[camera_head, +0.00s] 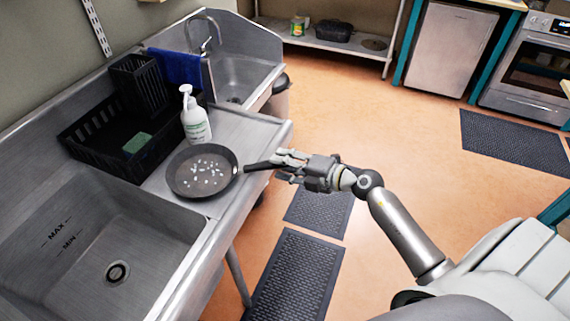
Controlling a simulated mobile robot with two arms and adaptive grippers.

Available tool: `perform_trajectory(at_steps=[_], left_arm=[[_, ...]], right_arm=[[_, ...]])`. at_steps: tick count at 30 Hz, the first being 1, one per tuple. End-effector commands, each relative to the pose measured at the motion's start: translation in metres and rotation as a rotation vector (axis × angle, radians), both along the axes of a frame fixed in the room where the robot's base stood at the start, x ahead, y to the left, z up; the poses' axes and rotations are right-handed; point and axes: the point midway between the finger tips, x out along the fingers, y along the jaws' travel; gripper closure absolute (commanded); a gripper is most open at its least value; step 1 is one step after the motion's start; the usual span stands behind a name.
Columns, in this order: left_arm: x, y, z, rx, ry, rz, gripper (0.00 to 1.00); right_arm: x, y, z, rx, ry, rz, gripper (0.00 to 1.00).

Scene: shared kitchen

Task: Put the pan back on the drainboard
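A dark round pan (200,171) with pale specks on its inner surface is over the metal drainboard (240,130) between the two sinks. Whether it rests on the metal or hovers just above it I cannot tell. Its black handle (257,166) points right, past the counter's front edge. My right gripper (280,160) is at the handle's end, with its fingers around it, and appears closed on it. My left gripper is not in view.
A white pump bottle (195,122) stands close behind the pan. A black crate (78,137) with a green sponge (137,143) is to the left. A deep sink (150,243) lies in front, a smaller one (229,87) behind. Floor at right is open.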

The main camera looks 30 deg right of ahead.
Motion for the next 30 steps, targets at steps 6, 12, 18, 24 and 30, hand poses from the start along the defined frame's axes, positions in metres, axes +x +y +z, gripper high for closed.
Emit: perform_trajectory(at_steps=[6, 12, 18, 24, 30], left_arm=[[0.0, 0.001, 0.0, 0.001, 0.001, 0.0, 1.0], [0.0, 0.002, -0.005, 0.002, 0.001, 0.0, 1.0], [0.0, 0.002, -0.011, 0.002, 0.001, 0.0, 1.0], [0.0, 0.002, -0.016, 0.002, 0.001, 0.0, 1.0], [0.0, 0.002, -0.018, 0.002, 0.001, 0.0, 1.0]], right_arm=[[-0.005, -0.003, 0.003, 0.0, 0.002, -0.001, 0.6], [-0.031, -0.016, 0.009, -0.003, 0.003, 0.0, 0.6], [-0.062, -0.034, 0.018, -0.001, 0.004, 0.0, 0.6], [-0.086, -0.048, 0.026, -0.001, 0.003, -0.001, 0.6], [-0.1, -0.055, 0.032, 0.0, 0.001, 0.0, 0.6]])
